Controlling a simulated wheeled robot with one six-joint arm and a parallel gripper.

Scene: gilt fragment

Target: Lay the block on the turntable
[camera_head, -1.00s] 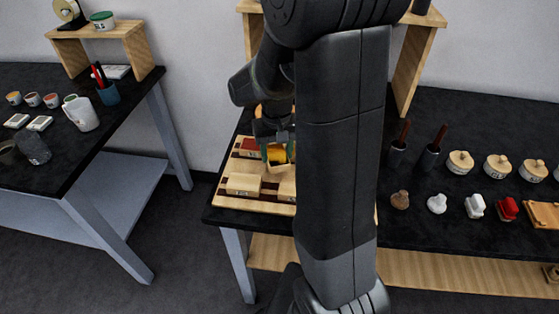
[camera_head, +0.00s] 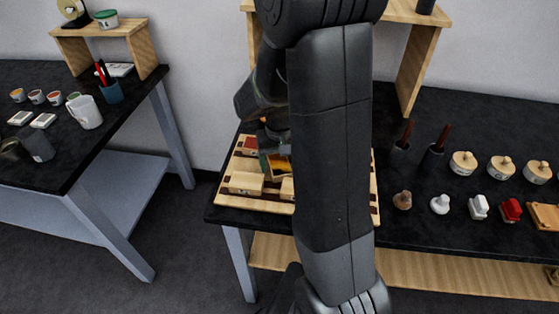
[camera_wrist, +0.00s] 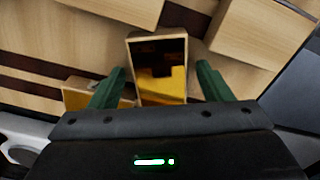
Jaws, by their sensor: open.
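A wood-edged block with a dark and shiny gold face (camera_wrist: 160,72) stands between the two green fingers of my gripper (camera_wrist: 162,88) in the wrist view. The fingers are open, with a narrow gap on each side of it. In the head view my gripper (camera_head: 275,148) is low over the wooden board on the right table, and the gold face (camera_head: 280,168) shows beside it, partly hidden by my arm. I cannot pick out the turntable for certain; a round cream disc on a dark stand (camera_head: 70,9) is on the left table's shelf.
Pale wooden blocks (camera_head: 243,183) lie on the striped board (camera_head: 232,203) around my gripper. Jars (camera_head: 463,163), stamps and dark holders fill the right table. The left table (camera_head: 45,80) carries cups and a mug (camera_head: 86,112). A floor gap separates the tables.

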